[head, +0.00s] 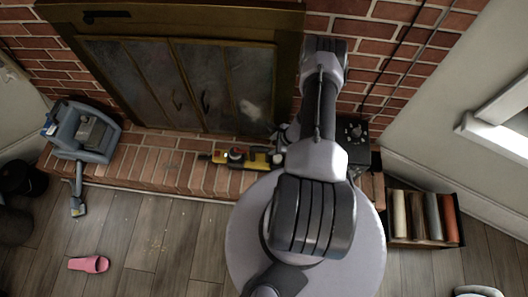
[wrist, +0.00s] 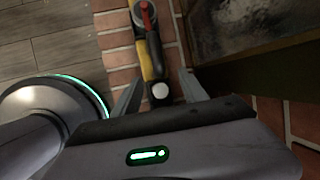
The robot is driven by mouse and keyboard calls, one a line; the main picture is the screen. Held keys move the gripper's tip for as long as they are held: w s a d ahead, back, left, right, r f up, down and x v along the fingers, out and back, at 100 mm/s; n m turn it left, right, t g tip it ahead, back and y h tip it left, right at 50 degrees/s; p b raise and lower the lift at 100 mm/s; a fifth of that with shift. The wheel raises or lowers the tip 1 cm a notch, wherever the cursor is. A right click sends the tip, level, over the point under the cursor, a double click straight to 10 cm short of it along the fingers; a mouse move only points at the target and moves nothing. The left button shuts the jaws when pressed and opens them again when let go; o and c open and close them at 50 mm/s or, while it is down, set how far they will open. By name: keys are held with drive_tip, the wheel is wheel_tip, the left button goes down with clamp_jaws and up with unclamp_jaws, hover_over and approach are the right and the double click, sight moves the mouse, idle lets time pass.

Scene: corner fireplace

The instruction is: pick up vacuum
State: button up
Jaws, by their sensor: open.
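A yellow and black device with a red part, which looks like a handheld vacuum (head: 240,157), lies on the brick hearth in front of the fireplace. It also shows in the wrist view (wrist: 147,55), with a pale round end towards me. My gripper (wrist: 161,84) is open, with its two fingers on either side of the device's near end. I cannot tell whether they touch it. In the head view my arm hides most of the gripper. A blue-grey machine with a nozzle (head: 85,135), possibly another vacuum, stands on the hearth's left end, away from my gripper.
The fireplace doors (head: 185,85) rise just behind the hearth (head: 165,165). A black box (head: 352,133) stands right of my arm. A crate of rolls (head: 400,241) is at the right. A pink slipper (head: 88,264) lies on the wood floor, which is mostly clear at lower left.

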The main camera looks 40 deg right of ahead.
sight(265, 148)
drive_tip(key=b+x, duration=0.1)
drive_tip(key=x, duration=0.3)
drive_tip(key=shift+f, duration=0.1)
drive_tip(key=b+x, duration=0.2)
drive_tip(key=x, duration=0.1)
drive_tip(key=b+x, duration=0.1)
drive_tip(key=x, duration=0.1)
drive_tip(key=shift+w+a+b, duration=0.15)
drive_tip(key=shift+a+b, duration=0.2)
drive_tip(key=shift+b, duration=0.05)
drive_tip(key=shift+r, duration=0.25)
clamp_jaws()
idle(0.4)
